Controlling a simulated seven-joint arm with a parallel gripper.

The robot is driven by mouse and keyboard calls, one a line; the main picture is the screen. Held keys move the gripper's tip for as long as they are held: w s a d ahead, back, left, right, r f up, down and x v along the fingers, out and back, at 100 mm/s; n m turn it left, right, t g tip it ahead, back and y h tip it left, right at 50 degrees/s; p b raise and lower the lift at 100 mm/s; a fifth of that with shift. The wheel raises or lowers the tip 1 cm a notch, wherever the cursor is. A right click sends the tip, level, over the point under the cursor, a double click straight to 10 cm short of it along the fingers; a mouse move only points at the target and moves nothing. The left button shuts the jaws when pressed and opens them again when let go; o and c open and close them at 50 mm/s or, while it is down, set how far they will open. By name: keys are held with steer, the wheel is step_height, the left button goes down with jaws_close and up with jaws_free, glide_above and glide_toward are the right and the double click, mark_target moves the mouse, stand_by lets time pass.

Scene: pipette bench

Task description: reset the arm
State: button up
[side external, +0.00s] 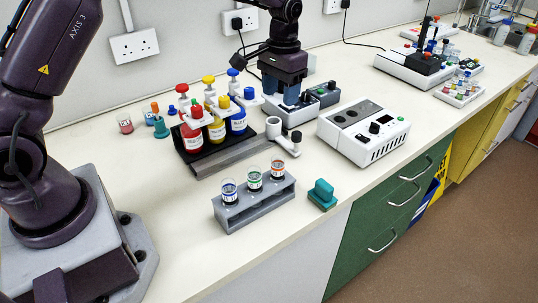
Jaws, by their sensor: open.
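My gripper (281,94) points down over the bench near the back wall. Its two blue-grey fingers are open, and I see nothing between them. It hangs in front of a grey device with dark panels (326,95) and to the right of the red, yellow and blue bottles. The fingertips partly cover what is behind them. I cannot tell how far they are above the device or bench.
Red (192,138), yellow (216,129) and blue (238,121) bottles stand in a dark tray. A grey rack (256,207) holds three vials, beside a teal block (323,193). A white instrument (363,132) stands to the right.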

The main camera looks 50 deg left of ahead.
steer(key=s+d+r+t, duration=0.1)
steer(key=s+r+t, duration=0.1)
steer(key=s+r, duration=0.3)
steer(key=s+d+r+m+t, duration=0.1)
steer(key=s+r, duration=0.4)
steer(key=s, duration=0.8)
steer(key=s+d+r+t, duration=0.1)
steer(key=s+r+t, duration=0.2)
steer(key=s, duration=0.6)
step_height(320, 180, up, 2)
steer(key=shift+s+d+r, duration=0.15)
steer(key=shift+d, duration=0.05)
stand_by(0.8)
